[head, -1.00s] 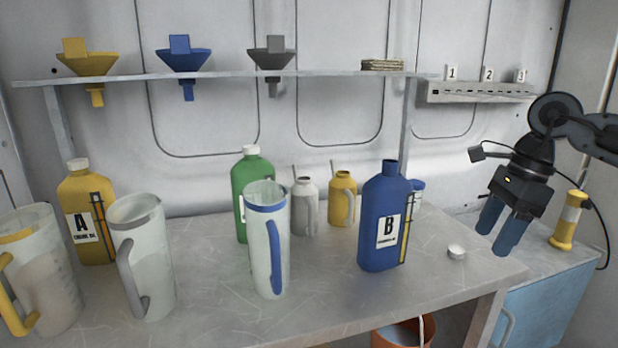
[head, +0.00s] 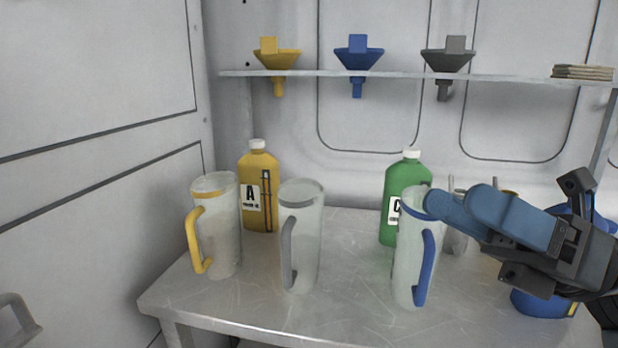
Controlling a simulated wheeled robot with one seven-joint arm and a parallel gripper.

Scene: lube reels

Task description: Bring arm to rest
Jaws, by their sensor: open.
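My gripper (head: 450,205) reaches in from the right edge with its blue fingers pointing left. The fingers overlap in this view, and nothing shows held between them. The fingertips appear in front of the upper right of the clear jug with the blue handle (head: 412,270); I cannot tell whether they touch it. The gripper and wrist cover most of the blue bottle (head: 540,303). They also partly hide the grey and yellow cans behind.
Jugs with a yellow handle (head: 220,235) and a grey handle (head: 300,240) stand on the bench (head: 350,318). Yellow bottle A (head: 258,170) and a green bottle (head: 400,180) stand behind. A shelf (head: 400,74) holds yellow, blue and grey funnels. The bench front is clear.

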